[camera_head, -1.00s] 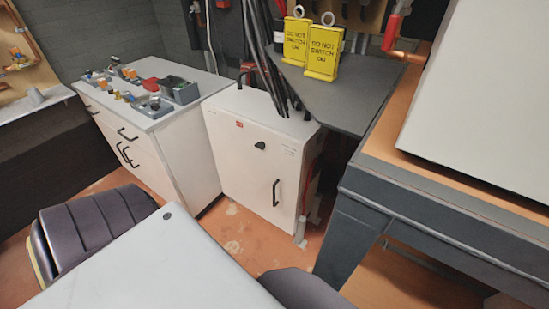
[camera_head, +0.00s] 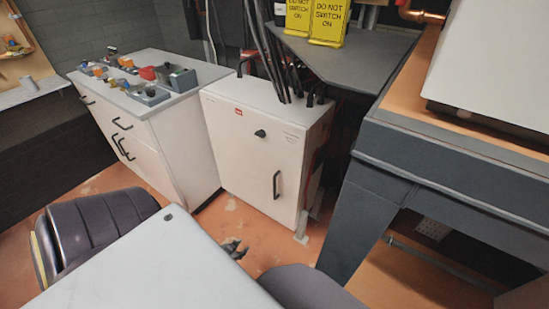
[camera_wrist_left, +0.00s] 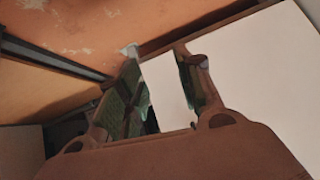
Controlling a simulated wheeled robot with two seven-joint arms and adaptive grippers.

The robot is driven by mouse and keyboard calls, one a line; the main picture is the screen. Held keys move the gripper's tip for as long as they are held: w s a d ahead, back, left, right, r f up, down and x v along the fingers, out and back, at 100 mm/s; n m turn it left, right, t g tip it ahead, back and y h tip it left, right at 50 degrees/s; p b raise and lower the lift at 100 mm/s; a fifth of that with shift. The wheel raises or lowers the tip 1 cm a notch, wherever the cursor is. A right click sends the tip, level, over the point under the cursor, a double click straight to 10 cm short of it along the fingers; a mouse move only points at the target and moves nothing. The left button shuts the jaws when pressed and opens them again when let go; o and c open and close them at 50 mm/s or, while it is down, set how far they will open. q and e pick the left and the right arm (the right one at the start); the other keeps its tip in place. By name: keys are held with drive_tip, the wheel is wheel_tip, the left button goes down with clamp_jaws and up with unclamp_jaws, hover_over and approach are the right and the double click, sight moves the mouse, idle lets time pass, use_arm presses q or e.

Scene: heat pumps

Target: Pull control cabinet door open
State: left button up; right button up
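The control cabinet (camera_head: 235,165) is a white box whose front door is shut. A black vertical bar handle (camera_head: 276,184) sits on the door's right side, with a black knob (camera_head: 260,133) above it. My left gripper (camera_head: 236,248) shows as a small dark shape low in front of the cabinet, partly hidden by my own white body, and apart from the handle. In the left wrist view the left gripper (camera_wrist_left: 163,75) has its fingers spread, with a white surface showing between them; I cannot tell what that surface is. My right gripper is not in view.
A white drawer unit (camera_head: 185,140) with several small parts on top stands left of the cabinet. A dark-legged bench (camera_head: 365,215) stands to the right. Black cables (camera_head: 268,55) rise from the cabinet top. Orange floor (camera_head: 215,225) lies clear before the cabinet.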

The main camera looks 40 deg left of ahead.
use_arm(q)
drive_tip(key=w+a+r+t+h+b, duration=0.1)
drive_tip(key=w+r+t+b, duration=0.3)
drive_tip(key=r, duration=0.6)
drive_tip(key=w+a+r+t+h+b, duration=0.2)
drive_tip(key=w+r+t+b, duration=0.3)
drive_tip(key=w+r+b, duration=0.3)
drive_tip(key=shift+w+a+r+m, duration=0.45)
drive_tip(key=shift+w+r, duration=0.65)
drive_tip(key=shift+r, duration=0.5)
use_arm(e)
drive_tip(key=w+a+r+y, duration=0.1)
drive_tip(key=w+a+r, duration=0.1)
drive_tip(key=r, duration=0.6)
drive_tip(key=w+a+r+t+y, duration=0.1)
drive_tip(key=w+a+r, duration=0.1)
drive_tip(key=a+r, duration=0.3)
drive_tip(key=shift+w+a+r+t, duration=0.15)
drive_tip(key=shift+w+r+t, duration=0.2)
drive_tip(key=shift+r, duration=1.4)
use_arm(q)
drive_tip(key=shift+w, duration=0.1)
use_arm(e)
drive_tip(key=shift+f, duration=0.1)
